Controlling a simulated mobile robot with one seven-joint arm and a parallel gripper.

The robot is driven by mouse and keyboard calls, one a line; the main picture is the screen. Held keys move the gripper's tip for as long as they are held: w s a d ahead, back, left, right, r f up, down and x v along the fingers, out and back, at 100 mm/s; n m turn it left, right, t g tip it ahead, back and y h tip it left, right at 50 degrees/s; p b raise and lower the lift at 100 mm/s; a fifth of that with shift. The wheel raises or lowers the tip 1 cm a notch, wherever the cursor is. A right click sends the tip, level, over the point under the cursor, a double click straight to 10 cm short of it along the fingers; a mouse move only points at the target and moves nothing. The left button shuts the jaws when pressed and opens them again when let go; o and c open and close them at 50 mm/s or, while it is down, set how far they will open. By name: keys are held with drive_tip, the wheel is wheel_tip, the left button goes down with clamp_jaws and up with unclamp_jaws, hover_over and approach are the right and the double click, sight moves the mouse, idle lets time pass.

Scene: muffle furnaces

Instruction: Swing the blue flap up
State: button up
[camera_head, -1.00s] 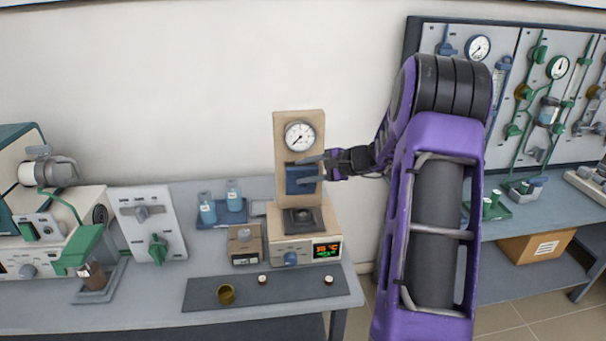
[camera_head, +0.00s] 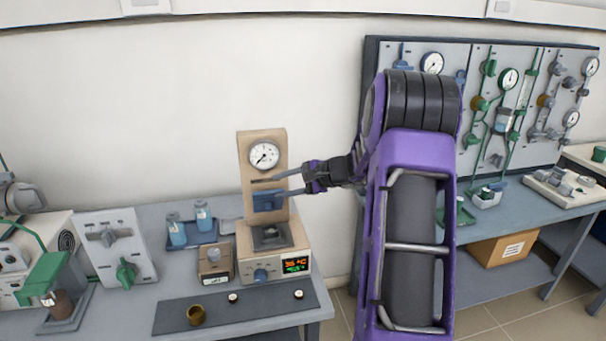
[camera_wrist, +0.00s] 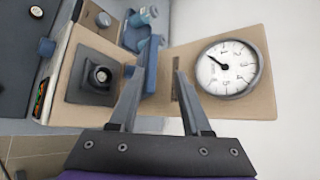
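The blue flap (camera_head: 268,201) is on the front of a beige upright panel, below a round gauge and above the furnace's base. In the wrist view, which is turned sideways, the flap (camera_wrist: 151,66) shows nearly edge-on. My gripper (camera_head: 285,183) is at the flap's upper right in the head view. In the wrist view my gripper (camera_wrist: 158,68) has its two fingers apart, with the flap's blue edge in the gap, closer to the left finger. I see no grip on it, and contact with the left finger cannot be told.
The round gauge (camera_head: 264,155) sits above the flap, and it is close to the right finger in the wrist view. A dark square plate (camera_head: 271,236) is on the base below. Blue-lidded bottles (camera_head: 203,216) and a brown box (camera_head: 215,264) stand to the left. A wall is behind.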

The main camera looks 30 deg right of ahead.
drive_tip(key=w+r+p+v, duration=0.1)
drive_tip(key=v, duration=0.8)
drive_tip(key=w+d+r+v, duration=0.1)
drive_tip(key=r+v, duration=0.1)
drive_tip(key=v, duration=0.8)
drive_tip(key=shift+w+p, duration=0.2)
drive_tip(key=shift+p, duration=0.15)
idle(0.8)
idle(0.5)
